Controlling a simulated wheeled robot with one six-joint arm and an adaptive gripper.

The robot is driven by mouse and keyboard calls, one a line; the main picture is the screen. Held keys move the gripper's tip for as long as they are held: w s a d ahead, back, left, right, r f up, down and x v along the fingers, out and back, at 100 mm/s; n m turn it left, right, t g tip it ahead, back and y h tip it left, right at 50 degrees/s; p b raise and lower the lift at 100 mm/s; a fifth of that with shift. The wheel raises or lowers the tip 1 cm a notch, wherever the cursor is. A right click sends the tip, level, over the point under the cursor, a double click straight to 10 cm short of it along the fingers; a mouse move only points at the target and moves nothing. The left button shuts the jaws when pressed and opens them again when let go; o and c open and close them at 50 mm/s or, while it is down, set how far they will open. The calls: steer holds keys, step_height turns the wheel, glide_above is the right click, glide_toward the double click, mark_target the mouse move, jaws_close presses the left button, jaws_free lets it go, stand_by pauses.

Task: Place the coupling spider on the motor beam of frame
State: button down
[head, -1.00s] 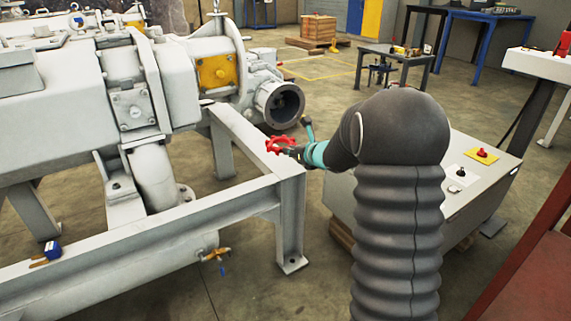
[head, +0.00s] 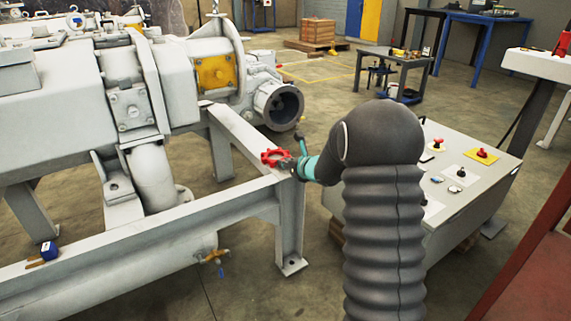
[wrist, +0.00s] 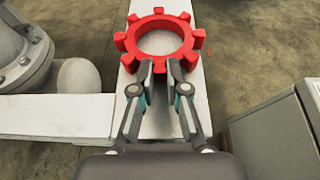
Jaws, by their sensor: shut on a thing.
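The coupling spider is a red toothed ring (head: 274,157), seen near the frame's right corner in the head view. My gripper (head: 295,164) is shut on its near edge. In the wrist view the spider (wrist: 160,42) lies flat and level in front of my gripper (wrist: 160,72), with its near rim between the fingertips. The light grey frame beam (wrist: 166,118) runs directly beneath it. In the head view the motor beam (head: 255,143) runs back from the corner post. I cannot tell whether the spider touches the beam or hangs just above it.
A large white screw vacuum pump (head: 60,90) stands on the frame at left, with a round open flange (head: 283,105) near the spider. A grey control cabinet (head: 470,195) with buttons stands right of my arm. A blue item (head: 48,250) lies on the front beam.

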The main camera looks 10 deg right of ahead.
steer(key=c, duration=1.2)
jaws_free()
steer(key=shift+r+p, duration=0.25)
steer(key=shift+p, duration=0.1)
steer(key=s+d+r+m+h, duration=0.1)
steer(key=s+r+m+h, duration=0.1)
steer(key=s+r+m, duration=0.45)
steer(key=s+d+r+m+g+h, duration=0.1)
steer(key=s+d+r+m+h, duration=0.15)
steer(key=s+m, duration=0.55)
steer(key=s+d+r+m+h, duration=0.1)
steer(key=s+r+m+h, duration=0.2)
steer(key=s+r+m, duration=0.45)
steer(key=s+a+f+m+g+y, duration=0.1)
steer(key=s+a+f+m+g, duration=0.1)
steer(key=s+m, duration=0.4)
steer(key=s+a+f+m+g+y, duration=0.1)
steer(key=s+a+m, duration=0.3)
steer(key=s, duration=0.7)
steer(key=s+a+f+m+g+y, duration=0.1)
steer(key=s+a+f+m+g, duration=0.2)
steer(key=s+m, duration=0.4)
steer(key=shift+s+a+f+m, duration=0.1)
steer(key=shift+s+a+m, duration=0.15)
steer(key=shift+s, duration=0.35)
steer(key=shift+s+a+f+m, duration=0.15)
steer(key=shift+s+a, duration=0.2)
steer(key=shift+s, duration=0.2)
